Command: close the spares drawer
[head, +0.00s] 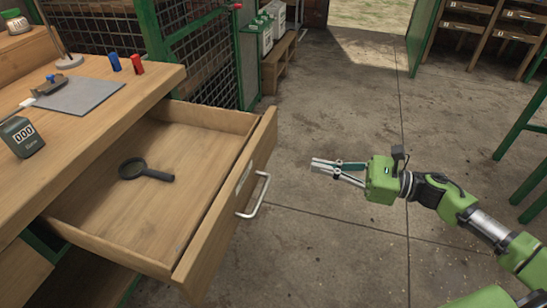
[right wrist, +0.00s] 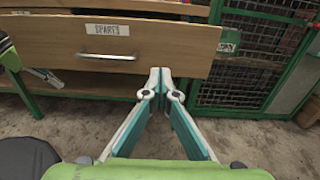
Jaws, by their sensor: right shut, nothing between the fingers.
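The spares drawer (head: 215,215) stands pulled out from the wooden desk in the head view. A magnifying glass (head: 145,170) lies inside it. Its metal bar handle (head: 254,195) is on the front panel. In the right wrist view the drawer front (right wrist: 185,45) carries a label (right wrist: 107,30) reading "SPARES" above the handle (right wrist: 108,57). My right gripper (head: 314,165) is shut and empty, to the right of the drawer front and apart from it. In the right wrist view its fingertips (right wrist: 160,74) appear below the front, right of the handle. My left gripper is not clearly in the head view.
The desk top (head: 95,120) holds a grey mat, a counter device (head: 20,136), and a blue and a red cylinder. A green mesh cage (head: 200,60) stands behind the drawer. Green stool legs (head: 520,130) are at the right. The concrete floor between is clear.

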